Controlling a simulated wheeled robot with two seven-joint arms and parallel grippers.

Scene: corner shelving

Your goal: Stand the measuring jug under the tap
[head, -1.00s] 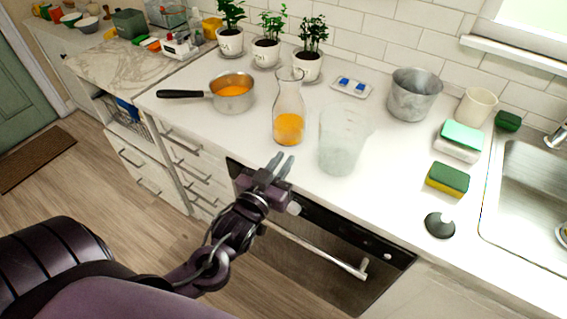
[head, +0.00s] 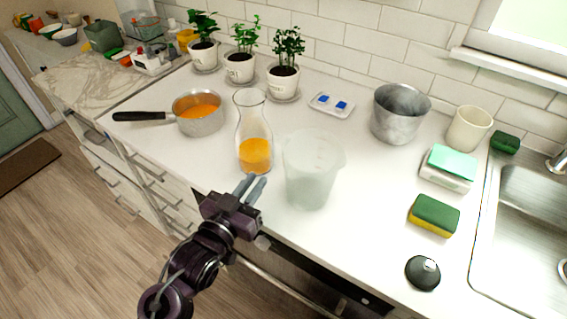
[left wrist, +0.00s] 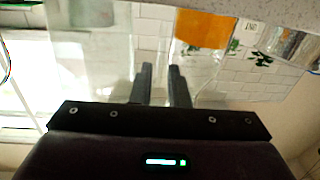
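The measuring jug (head: 312,172), translucent and pale, stands upright on the white counter near its front edge. It also shows as a clear shape on the left of the left wrist view (left wrist: 90,55). My left gripper (head: 251,187) is in front of the counter edge, left of the jug and apart from it. Its fingers (left wrist: 160,82) are parted by a narrow gap with nothing between them. The tap (head: 558,161) is cut off at the right edge, over the steel sink (head: 515,225). My right gripper is not in view.
A glass carafe of orange liquid (head: 254,135) stands close to the jug's left. A saucepan (head: 200,118) is further left.

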